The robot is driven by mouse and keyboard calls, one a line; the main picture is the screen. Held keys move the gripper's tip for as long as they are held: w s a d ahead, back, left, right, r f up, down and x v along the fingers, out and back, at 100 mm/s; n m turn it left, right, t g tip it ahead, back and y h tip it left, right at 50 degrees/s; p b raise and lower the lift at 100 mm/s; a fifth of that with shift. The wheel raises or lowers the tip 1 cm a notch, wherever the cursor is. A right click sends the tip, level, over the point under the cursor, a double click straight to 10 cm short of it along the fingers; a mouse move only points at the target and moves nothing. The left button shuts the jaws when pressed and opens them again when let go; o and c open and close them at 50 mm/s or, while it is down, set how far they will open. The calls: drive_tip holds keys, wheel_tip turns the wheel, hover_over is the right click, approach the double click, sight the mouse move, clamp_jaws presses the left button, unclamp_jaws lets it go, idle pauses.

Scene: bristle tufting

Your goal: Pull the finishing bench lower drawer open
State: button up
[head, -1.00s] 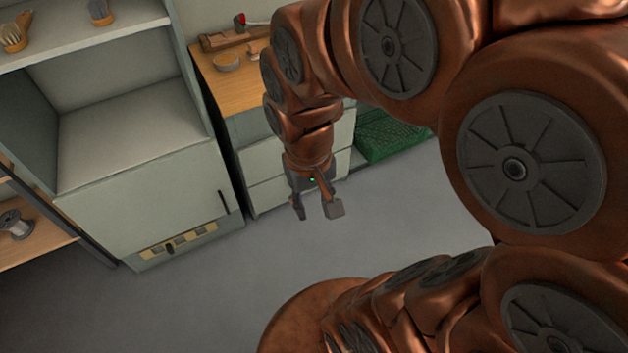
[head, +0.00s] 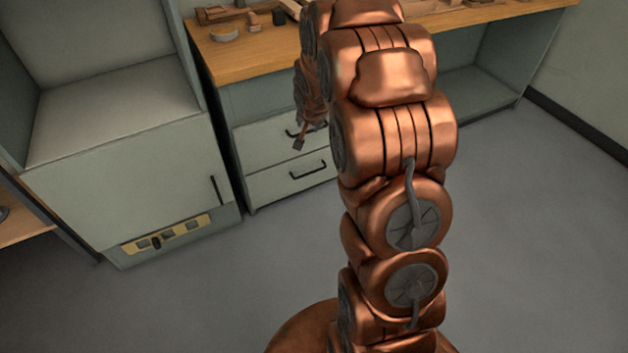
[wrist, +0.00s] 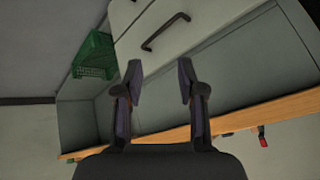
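The finishing bench has a wooden top (head: 255,55) and two stacked drawers below it. The lower drawer (head: 268,190) looks shut, its dark bar handle (head: 308,170) clear to see in the head view. The upper drawer (head: 262,150) also looks shut; my gripper (head: 299,143) is in front of it, partly covering its handle. In the wrist view the bench appears upside down. There my gripper (wrist: 160,70) is open with nothing between its fingers, and the upper drawer's handle (wrist: 166,31) lies beyond the fingertips. The lower drawer (wrist: 124,12) is only partly in that view.
A grey-green cabinet (head: 130,185) with a control strip (head: 167,234) stands left of the bench. A green crate (wrist: 95,55) sits beside the drawers. Small items, including a round disc (head: 224,33), lie on the bench top. The floor (head: 215,300) before the drawers is clear.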

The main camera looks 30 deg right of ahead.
drive_tip(key=w+d+f+m+t+b, duration=0.1)
drive_tip(key=w+d+f+b, duration=0.25)
drive_tip(key=f, duration=0.35)
drive_tip(key=w+d+f+m+t+b, duration=0.1)
drive_tip(key=w+d+f+b, duration=0.2)
drive_tip(key=f, duration=0.4)
drive_tip(key=m+t+y+b, duration=0.1)
drive_tip(key=m+t+b, duration=0.4)
drive_tip(key=b, duration=0.5)
approach(314, 171)
wheel_tip(314, 171, up, 6)
drive_tip(key=w, duration=0.3)
wheel_tip(314, 171, down, 9)
drive_tip(key=s+d+m+t+b, duration=0.1)
drive_tip(key=m+t+b, duration=0.1)
drive_tip(key=b, duration=0.2)
drive_tip(key=shift+y, duration=0.3)
drive_tip(key=shift+b+x, duration=1.75)
drive_tip(key=shift+x, duration=2.05)
drive_tip(key=shift+r, duration=0.15)
clamp_jaws()
